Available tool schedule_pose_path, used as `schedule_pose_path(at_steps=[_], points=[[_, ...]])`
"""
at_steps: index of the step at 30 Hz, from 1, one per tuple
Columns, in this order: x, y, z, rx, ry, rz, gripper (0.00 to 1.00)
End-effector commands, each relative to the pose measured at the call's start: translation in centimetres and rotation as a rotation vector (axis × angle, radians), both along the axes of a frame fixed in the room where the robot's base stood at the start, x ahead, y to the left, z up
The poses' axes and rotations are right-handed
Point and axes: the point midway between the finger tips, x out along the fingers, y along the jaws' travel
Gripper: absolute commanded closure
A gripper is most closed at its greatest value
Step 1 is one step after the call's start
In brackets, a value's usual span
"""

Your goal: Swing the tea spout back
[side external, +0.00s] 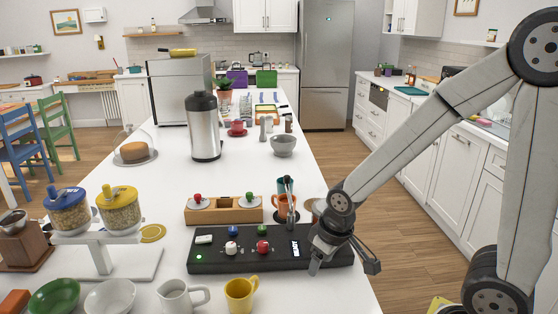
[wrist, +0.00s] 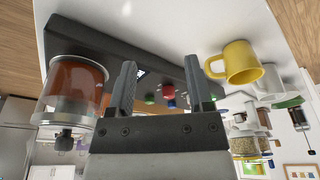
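I cannot make out a tea spout for certain in either view. A glass jar of reddish-brown liquid (wrist: 75,90) with a black knob is at the left of the wrist view. A brownish round thing (side external: 318,206), partly behind my arm in the side view, may be the same jar. My gripper (side external: 342,266) is over the right end of the black control panel (side external: 215,262). In the wrist view its fingers (wrist: 160,65) are apart with nothing seen between them, and the panel (wrist: 90,42) lies beyond. The side view hides what is under the wrist.
A yellow mug (side external: 240,293) and white pitcher (side external: 178,298) stand in front of the panel. A steel airpot (side external: 205,130) is farther back. The aisle right of the counter is open.

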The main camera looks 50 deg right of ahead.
Motion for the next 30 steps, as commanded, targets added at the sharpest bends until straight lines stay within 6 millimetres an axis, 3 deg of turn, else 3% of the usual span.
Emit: schedule_pose_path(at_steps=[14,30], points=[[10.2,-3.8,3.4,0.011,0.058,-0.130,0.34],[20.2,-10.8,7.6,0.029,0.134,-0.296,0.34]])
